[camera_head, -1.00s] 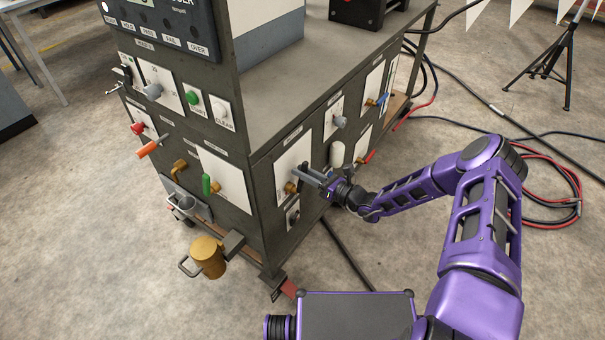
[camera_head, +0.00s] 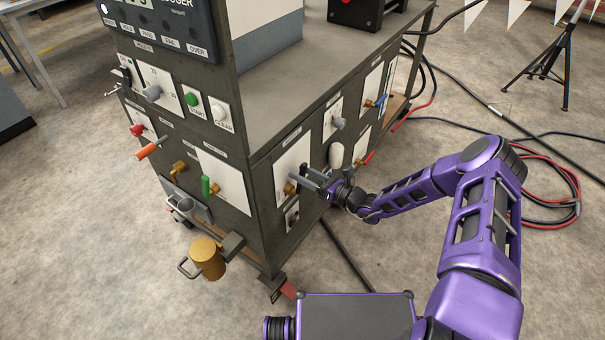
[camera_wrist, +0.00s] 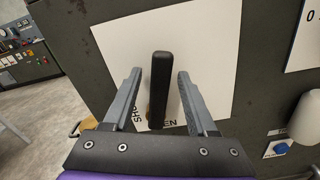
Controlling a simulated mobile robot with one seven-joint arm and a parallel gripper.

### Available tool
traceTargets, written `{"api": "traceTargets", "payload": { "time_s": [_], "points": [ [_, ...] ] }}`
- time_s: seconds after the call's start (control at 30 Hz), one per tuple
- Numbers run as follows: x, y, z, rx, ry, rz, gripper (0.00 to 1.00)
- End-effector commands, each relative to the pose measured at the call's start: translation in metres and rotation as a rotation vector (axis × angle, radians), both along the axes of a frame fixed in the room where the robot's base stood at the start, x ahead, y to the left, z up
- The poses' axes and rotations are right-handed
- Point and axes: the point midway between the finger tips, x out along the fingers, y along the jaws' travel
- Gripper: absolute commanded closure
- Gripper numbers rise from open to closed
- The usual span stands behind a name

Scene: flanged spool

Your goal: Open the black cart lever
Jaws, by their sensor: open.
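The black lever (camera_wrist: 160,80) stands out from a white plate (camera_wrist: 185,40) on the cart's side in the wrist view. My gripper (camera_wrist: 160,85) is open, with one grey finger on each side of the lever. A gap shows between the lever and each finger. The plate's lettering is partly covered by the lever and fingers. In the head view my gripper (camera_head: 313,178) is at the cart's near right-hand face, in front of the white plate (camera_head: 287,170). There the lever is hard to tell apart from the fingers.
A green handle (camera_head: 206,186) and an orange handle (camera_head: 147,151) are on the cart's left face. A red handle (camera_head: 368,158) and a white rounded knob (camera_head: 336,154) lie just beyond my gripper. Cables (camera_head: 540,150) lie on the floor at right.

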Motion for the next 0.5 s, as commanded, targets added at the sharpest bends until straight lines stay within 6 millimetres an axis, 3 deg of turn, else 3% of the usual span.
{"api": "traceTargets", "payload": {
  "time_s": [0.17,0.5],
  "points": [
    [-0.012,-0.021,0.000,-0.003,0.002,-0.003,0.43],
    [-0.058,-0.090,0.001,-0.001,0.001,-0.005,0.43]
  ]
}}
